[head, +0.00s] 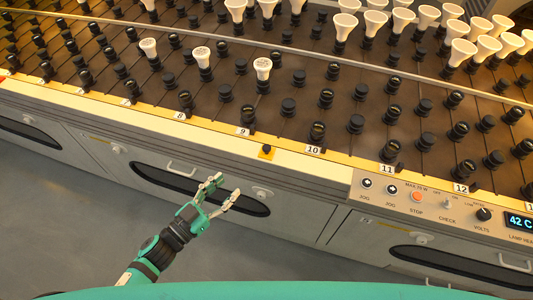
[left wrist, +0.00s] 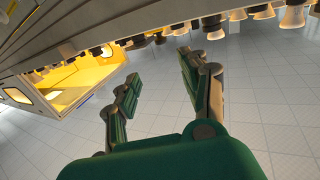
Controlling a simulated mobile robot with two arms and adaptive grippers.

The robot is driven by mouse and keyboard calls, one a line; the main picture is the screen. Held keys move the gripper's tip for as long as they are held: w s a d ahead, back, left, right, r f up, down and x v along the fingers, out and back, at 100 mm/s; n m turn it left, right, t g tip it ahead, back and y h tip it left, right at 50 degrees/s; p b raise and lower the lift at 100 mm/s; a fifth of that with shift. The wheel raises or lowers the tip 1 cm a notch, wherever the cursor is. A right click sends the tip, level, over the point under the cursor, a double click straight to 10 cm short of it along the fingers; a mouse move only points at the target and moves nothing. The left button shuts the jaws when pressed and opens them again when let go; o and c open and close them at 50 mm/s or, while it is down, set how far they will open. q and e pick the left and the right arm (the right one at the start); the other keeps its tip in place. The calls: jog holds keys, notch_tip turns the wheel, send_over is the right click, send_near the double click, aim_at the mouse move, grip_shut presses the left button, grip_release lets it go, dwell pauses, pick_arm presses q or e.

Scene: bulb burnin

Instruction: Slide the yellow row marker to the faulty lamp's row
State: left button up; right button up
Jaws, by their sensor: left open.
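The yellow row marker (head: 266,152) with a black knob sits on the front rail of the bench, between the number plates 9 (head: 243,132) and 10 (head: 313,149). My left gripper (head: 230,188) is open and empty in front of the bench's grey front, below and left of the marker, apart from it. In the left wrist view the two green fingers (left wrist: 155,75) are spread with nothing between them. White lamps (head: 263,68) stand in some sockets of the rack; I cannot tell which lamp is faulty. My right gripper is not in view.
A control panel (head: 440,205) with knobs, a red stop button and a display is at the front right. Cabinet handles (head: 181,169) stick out below the rail. Black sockets (head: 288,106) fill the rack. The grey floor (head: 60,220) is clear.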

aim_at(264, 151)
pick_arm(q)
jog(key=x, duration=1.7)
jog(key=shift+w, duration=0.2)
jog(key=shift+c, duration=0.4)
grip_shut()
jog(key=shift+f, duration=0.2)
